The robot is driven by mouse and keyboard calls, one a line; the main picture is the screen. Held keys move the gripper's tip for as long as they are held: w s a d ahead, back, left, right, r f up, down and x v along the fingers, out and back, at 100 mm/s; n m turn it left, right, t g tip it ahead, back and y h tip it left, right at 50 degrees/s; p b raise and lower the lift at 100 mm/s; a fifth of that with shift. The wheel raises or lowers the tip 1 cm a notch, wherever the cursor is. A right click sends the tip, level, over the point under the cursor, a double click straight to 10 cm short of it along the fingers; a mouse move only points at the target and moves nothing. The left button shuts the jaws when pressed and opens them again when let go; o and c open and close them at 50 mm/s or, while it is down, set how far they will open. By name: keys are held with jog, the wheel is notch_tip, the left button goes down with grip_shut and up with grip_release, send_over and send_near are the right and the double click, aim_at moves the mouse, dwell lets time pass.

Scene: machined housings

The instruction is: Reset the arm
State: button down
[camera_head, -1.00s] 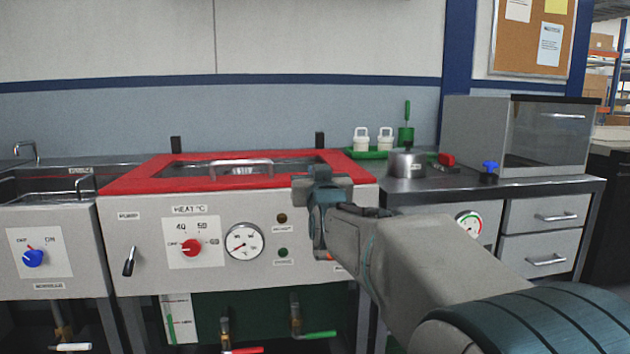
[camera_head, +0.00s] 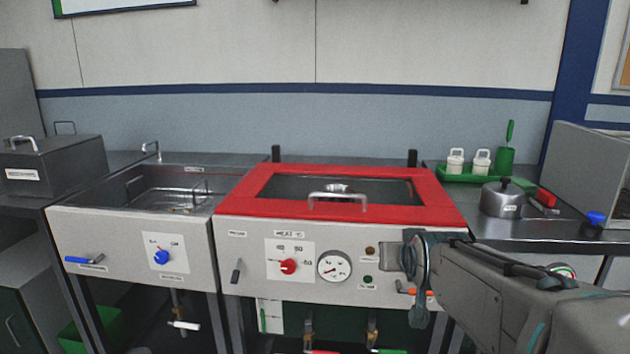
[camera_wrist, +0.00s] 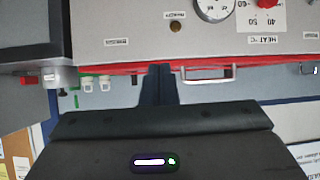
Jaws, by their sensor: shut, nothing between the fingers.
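My gripper (camera_head: 392,257) is at the right in the head view, in front of the red-rimmed machine's front panel, with my arm reaching in from the lower right. In the wrist view its dark fingers (camera_wrist: 158,72) are together with nothing between them. The picture there is upside down, with the machine's red rim (camera_wrist: 125,68) and panel beyond the fingers. I cannot tell the exact gap between gripper and panel.
The red-rimmed machine (camera_head: 240,211) has a lid handle, a red heat knob (camera_head: 289,266) and a gauge (camera_head: 334,266). A sink unit (camera_head: 120,220) stands left. A metal pot (camera_head: 503,199) and a green tray (camera_head: 452,174) with white containers are on the right counter.

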jog(key=s+a+r+g+p, duration=0.1)
jog(key=s+g+p, duration=0.3)
jog(key=s+p, duration=0.4)
jog(key=s+r+g+p, duration=0.4)
jog(key=s+p, duration=0.4)
jog(key=s, duration=0.4)
jog(key=shift+s+a+g+y, duration=0.35)
jog(key=shift+g+y, duration=0.05)
jog(key=shift+r, duration=0.1)
